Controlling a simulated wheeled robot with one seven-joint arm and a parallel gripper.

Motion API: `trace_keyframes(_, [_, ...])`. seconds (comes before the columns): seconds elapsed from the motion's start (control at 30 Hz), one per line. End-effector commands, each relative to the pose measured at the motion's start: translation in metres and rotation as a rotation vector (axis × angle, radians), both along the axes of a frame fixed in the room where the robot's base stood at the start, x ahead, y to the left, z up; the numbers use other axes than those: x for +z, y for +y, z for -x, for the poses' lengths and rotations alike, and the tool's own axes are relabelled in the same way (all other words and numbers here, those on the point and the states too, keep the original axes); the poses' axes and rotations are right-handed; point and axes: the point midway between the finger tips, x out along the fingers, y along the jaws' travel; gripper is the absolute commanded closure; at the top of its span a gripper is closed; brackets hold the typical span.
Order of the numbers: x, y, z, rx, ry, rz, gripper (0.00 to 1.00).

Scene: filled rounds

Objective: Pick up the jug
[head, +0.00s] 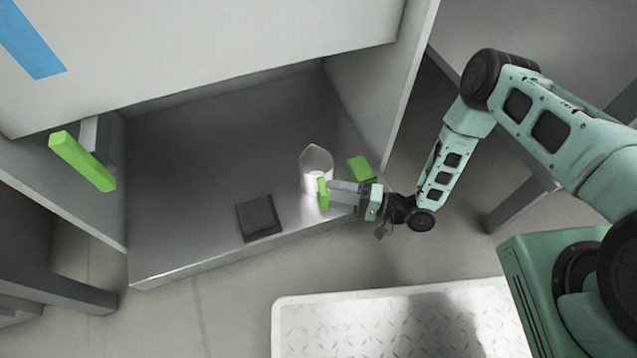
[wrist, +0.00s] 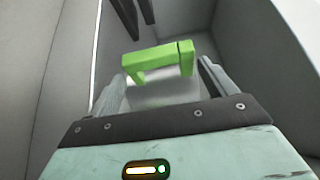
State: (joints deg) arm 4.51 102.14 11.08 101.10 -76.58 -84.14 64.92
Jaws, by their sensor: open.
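The jug (head: 316,179) is pale, with a pointed upper rim and a green upright part, apparently its handle, on its right side. It stands on the grey metal surface in the head view. My gripper (head: 332,190) reaches in from the right, its fingers at the green part. In the wrist view my gripper (wrist: 160,78) is open, with a finger on each side of a green bracket-shaped piece and a pale body, apparently the jug (wrist: 165,93). I cannot tell whether the fingers touch it.
A green block (head: 360,168) lies just behind my gripper. A dark flat block (head: 259,217) lies left of the jug. Pale panels (head: 375,85) enclose the surface at the back and right. A green bar (head: 82,161) sticks out at the left.

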Motion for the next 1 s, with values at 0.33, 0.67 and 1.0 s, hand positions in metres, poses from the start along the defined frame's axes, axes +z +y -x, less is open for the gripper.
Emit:
trace_keyframes(0.33, [-0.002, 0.044, -0.013, 0.003, -0.002, -0.001, 0.16])
trace_keyframes(0.67, [0.001, 0.056, -0.017, 0.000, 0.000, 0.000, 0.16])
trace_keyframes(1.0, [0.001, 0.056, -0.017, 0.000, 0.000, -0.001, 0.48])
